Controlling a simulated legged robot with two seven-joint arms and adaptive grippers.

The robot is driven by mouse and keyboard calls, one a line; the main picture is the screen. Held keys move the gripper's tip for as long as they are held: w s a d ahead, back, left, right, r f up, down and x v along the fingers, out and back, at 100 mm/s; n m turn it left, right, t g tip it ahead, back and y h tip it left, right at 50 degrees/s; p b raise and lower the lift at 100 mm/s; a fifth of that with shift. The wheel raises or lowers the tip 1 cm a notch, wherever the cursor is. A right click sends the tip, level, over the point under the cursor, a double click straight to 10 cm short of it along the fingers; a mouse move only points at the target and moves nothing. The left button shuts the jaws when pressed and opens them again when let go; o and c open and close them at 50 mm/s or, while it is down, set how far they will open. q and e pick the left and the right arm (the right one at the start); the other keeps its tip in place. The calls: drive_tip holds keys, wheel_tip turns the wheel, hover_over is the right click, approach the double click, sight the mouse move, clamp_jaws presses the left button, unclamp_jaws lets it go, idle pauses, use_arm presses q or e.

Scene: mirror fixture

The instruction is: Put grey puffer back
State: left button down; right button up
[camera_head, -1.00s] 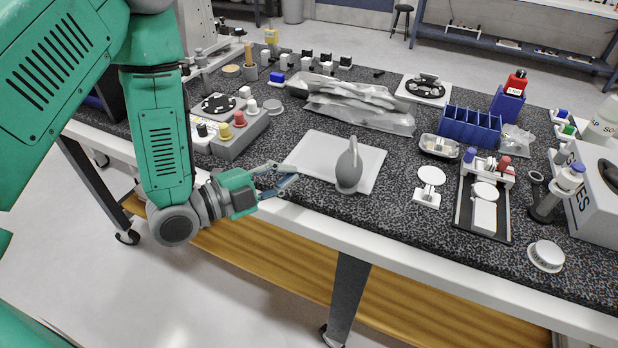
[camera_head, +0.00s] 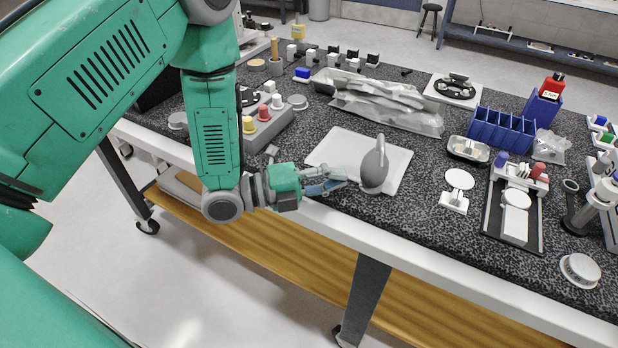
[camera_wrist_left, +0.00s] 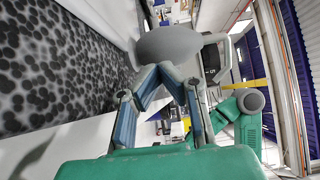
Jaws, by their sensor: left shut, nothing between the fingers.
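The grey puffer (camera_head: 374,170), a rounded bulb with a narrow tip pointing up, stands upright on a flat white board (camera_head: 327,150) on the speckled bench. In the left wrist view the puffer (camera_wrist_left: 166,48) lies directly beyond the fingertips, with its tip towards the right. My left gripper (camera_head: 343,181) is at the puffer's left side, low over the front of the board. Its fingers are shut with nothing between them, and the tips (camera_wrist_left: 160,68) meet close to the bulb. I cannot tell whether they touch it. My right gripper is not in view.
Right of the board are a white round-topped stand (camera_head: 458,181), a metal dish (camera_head: 468,148) and a blue rack (camera_head: 500,130). Plastic bags (camera_head: 390,105) lie behind it. A grey knob box (camera_head: 262,130) is left. The bench's white front edge (camera_head: 400,258) runs below.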

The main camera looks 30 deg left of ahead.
sight(361, 174)
use_arm(q)
drive_tip(key=shift+x, duration=1.4)
drive_tip(key=shift+w+a, duration=0.1)
drive_tip(key=x, duration=0.3)
drive_tip(key=shift+f+b, duration=0.1)
drive_tip(key=shift+b, duration=0.3)
drive_tip(key=shift+w+d, duration=0.15)
drive_tip(key=shift+d, duration=0.25)
